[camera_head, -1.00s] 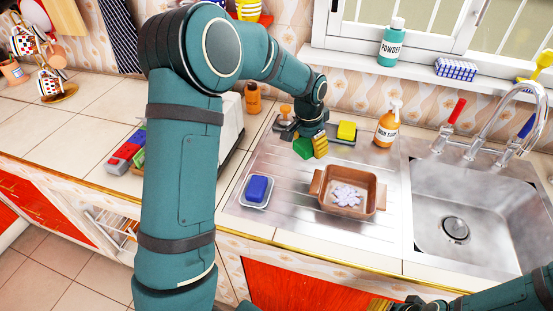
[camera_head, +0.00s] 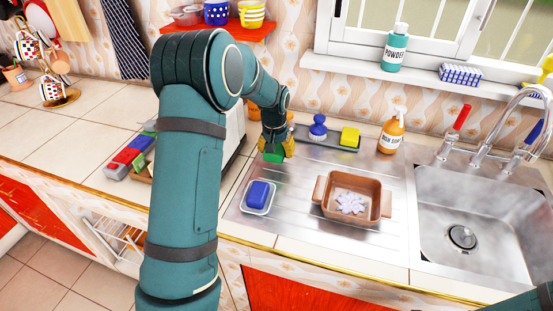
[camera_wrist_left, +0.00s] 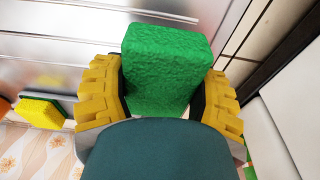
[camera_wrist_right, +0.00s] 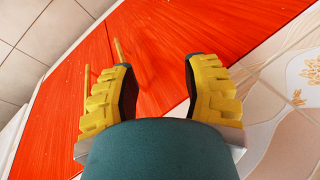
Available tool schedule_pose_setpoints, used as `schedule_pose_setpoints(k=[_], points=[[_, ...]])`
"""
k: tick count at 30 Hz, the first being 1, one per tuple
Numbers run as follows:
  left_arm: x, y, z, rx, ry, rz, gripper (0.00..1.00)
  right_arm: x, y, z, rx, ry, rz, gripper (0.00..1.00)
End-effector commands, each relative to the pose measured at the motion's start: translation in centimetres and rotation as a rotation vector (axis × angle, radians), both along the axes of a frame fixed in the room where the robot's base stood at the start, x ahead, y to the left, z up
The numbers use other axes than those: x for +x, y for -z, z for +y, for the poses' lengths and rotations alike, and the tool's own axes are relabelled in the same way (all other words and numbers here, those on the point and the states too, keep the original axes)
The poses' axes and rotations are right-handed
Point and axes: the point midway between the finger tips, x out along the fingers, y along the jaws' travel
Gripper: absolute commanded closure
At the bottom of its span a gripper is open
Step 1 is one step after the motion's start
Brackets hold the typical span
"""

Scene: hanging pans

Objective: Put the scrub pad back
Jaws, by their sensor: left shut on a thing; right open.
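The green scrub pad (camera_head: 273,156) is held in my left gripper (camera_head: 278,148), above the left back part of the steel drainboard (camera_head: 285,205). In the left wrist view the green pad (camera_wrist_left: 165,65) sits between both yellow fingers. A dark tray (camera_head: 338,144) at the back of the drainboard, right of the gripper, holds a blue brush (camera_head: 317,127) and a yellow sponge (camera_head: 349,137). The tray's left end is partly hidden by my arm. My right gripper (camera_wrist_right: 157,78) is open and empty in front of the red cabinet door.
A brown pan (camera_head: 353,196) stands on the drainboard, with a blue sponge (camera_head: 257,194) in a small dish to its left. A soap bottle (camera_head: 391,134) stands right of the tray. The sink (camera_head: 470,220) is at right. Colored blocks (camera_head: 130,157) lie on the left counter.

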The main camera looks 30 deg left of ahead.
Motion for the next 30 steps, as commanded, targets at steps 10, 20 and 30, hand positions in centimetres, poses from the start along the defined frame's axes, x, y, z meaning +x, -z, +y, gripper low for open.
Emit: schedule_pose_setpoints(k=[10, 20, 30], points=[[0.0, 3.4, 0.0, 0.000, 0.002, 0.001, 0.66, 0.2, 0.8, 0.0, 0.000, 0.001, -0.004, 0.53], [0.0, 3.6, 0.0, 0.000, 0.002, 0.002, 0.10, 0.2, 0.9, 0.0, -0.001, 0.001, -0.005, 0.53], [0.0, 3.5, 0.0, 0.000, 0.002, 0.001, 0.03, 0.2, 0.9, 0.0, -0.001, 0.002, -0.005, 0.53]])
